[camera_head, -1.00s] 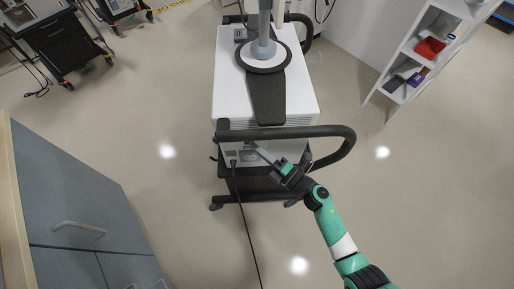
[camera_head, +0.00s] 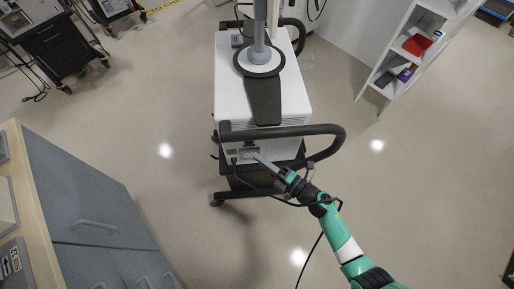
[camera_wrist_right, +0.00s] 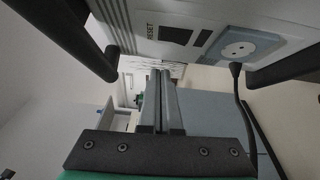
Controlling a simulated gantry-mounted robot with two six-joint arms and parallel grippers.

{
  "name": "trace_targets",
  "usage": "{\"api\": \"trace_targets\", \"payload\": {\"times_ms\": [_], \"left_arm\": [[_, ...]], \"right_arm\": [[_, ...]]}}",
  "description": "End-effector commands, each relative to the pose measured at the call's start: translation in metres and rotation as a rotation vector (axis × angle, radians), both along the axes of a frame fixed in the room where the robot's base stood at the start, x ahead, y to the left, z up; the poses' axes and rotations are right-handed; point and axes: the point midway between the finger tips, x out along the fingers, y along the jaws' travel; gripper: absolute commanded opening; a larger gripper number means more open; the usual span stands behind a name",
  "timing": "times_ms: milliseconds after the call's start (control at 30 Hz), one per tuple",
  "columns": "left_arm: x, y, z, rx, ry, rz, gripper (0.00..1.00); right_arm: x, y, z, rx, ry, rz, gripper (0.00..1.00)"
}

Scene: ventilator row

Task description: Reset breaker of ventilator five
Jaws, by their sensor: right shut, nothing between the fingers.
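A white ventilator cart (camera_head: 228,85) with a black push handle (camera_head: 290,130) stands upright in the middle. Its lower panel (camera_head: 250,153) faces my right arm. In the right wrist view the panel shows a RESET label (camera_wrist_right: 150,32), a dark rectangular switch (camera_wrist_right: 176,35) and a round socket (camera_wrist_right: 238,49). I see no number on the cart. My right gripper (camera_head: 257,157) is shut and empty, its fingertips close to the panel; whether they touch it is unclear. In the right wrist view the closed fingers (camera_wrist_right: 161,75) point below the switch. My left gripper is not in view.
A black cable (camera_head: 277,195) hangs from the panel and loops across my right arm. A grey cabinet (camera_head: 85,180) stands at left, a white shelf (camera_head: 399,58) at upper right. Other carts (camera_head: 58,48) stand at upper left. The floor around the cart is mostly clear.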

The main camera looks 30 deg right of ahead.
Motion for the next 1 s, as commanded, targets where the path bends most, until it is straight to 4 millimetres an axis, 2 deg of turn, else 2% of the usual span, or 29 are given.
{"api": "trace_targets", "payload": {"times_ms": [33, 200, 400, 1000], "left_arm": [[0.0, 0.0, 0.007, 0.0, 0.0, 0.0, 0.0], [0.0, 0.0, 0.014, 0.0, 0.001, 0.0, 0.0], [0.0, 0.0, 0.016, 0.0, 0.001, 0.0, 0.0], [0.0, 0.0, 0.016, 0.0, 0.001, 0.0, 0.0]], "right_arm": [[-0.013, -0.006, 0.004, 0.001, 0.003, -0.006, 0.0], [-0.05, -0.018, 0.006, 0.001, 0.001, -0.007, 0.0], [-0.074, -0.025, 0.007, 0.001, 0.0, -0.004, 0.0], [-0.078, -0.025, 0.007, 0.001, 0.0, 0.0, 0.0]]}}
